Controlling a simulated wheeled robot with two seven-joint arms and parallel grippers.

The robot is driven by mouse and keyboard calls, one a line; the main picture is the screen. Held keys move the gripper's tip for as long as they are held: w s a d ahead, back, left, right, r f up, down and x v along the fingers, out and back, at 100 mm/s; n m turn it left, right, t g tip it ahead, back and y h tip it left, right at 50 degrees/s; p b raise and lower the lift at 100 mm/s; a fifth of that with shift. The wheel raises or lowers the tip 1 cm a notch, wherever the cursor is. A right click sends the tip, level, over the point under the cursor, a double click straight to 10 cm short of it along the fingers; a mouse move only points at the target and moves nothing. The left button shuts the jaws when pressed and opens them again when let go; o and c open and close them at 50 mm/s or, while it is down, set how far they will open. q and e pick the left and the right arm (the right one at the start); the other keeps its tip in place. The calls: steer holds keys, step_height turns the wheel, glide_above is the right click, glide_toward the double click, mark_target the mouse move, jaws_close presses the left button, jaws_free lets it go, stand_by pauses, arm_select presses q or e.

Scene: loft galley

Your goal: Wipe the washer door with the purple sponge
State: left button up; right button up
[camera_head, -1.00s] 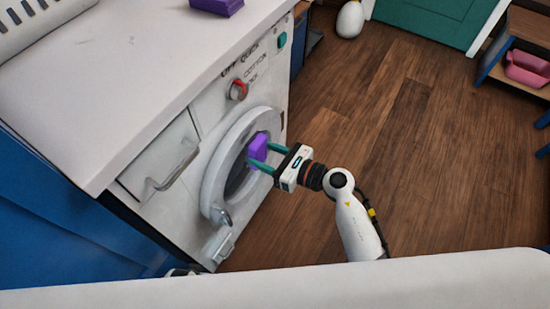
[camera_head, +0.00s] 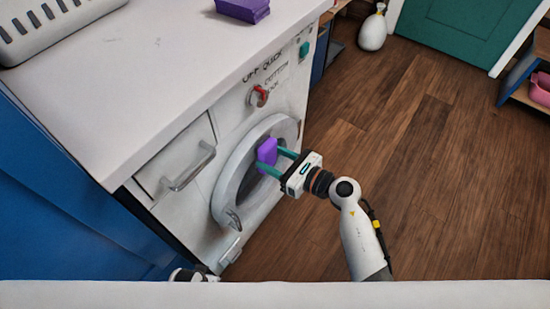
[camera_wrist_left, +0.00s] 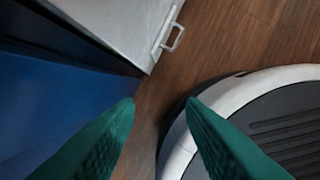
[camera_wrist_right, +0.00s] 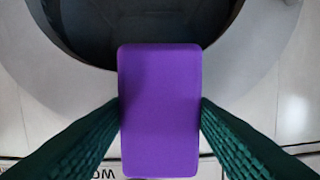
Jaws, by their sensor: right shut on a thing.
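The washer door (camera_head: 228,190) is a pale round ring with dark glass on the washer's front. It appears closed. The purple sponge (camera_head: 266,151) is in front of the upper part of the door. My right gripper (camera_head: 270,160) is shut on the sponge, one teal finger on each side. In the right wrist view the sponge (camera_wrist_right: 160,110) stands upright between the fingers, overlapping the door's lower rim and dark glass. I cannot tell whether it touches the door. My left gripper (camera_wrist_left: 163,105) is open and empty, low beside the blue cabinet.
A purple block (camera_head: 243,8) and a pale slotted basket (camera_head: 60,25) sit on the white counter (camera_head: 150,75). A drawer handle (camera_head: 188,167) and red knob (camera_head: 259,96) stick out near the door. The wooden floor (camera_head: 420,170) at right is clear.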

steer(key=shift+x, duration=0.8)
steer(key=shift+w+r, duration=0.1)
